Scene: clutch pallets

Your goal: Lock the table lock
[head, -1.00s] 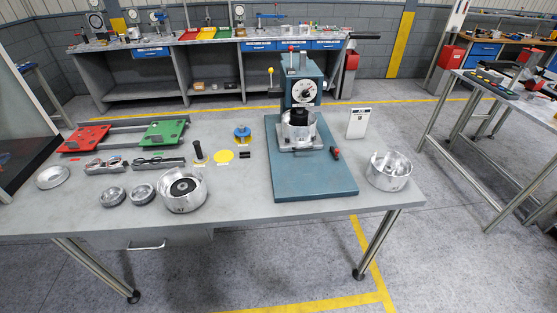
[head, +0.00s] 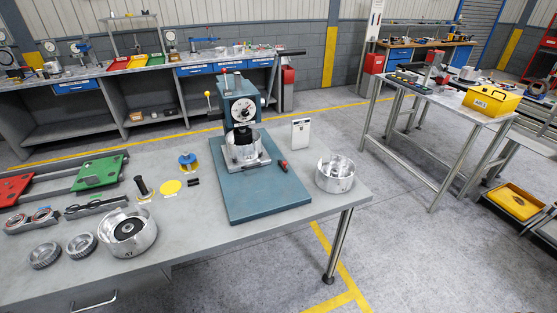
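The blue-green press (head: 237,92) with a round white dial stands on the grey workbench (head: 200,240). A metal housing (head: 243,148) with a dark centre sits on its work table under the ram. A small red-handled lever (head: 283,163) lies on the right side of the press base plate (head: 262,195); it looks like the table lock, but its locked or unlocked state cannot be told. Neither of my grippers is in view.
A silver housing (head: 335,173) stands right of the press and a white device (head: 301,132) behind it. A drum (head: 127,232), green plate (head: 99,173) and small parts lie left. A side table (head: 440,108) carries a yellow box (head: 492,100). Floor between tables is clear.

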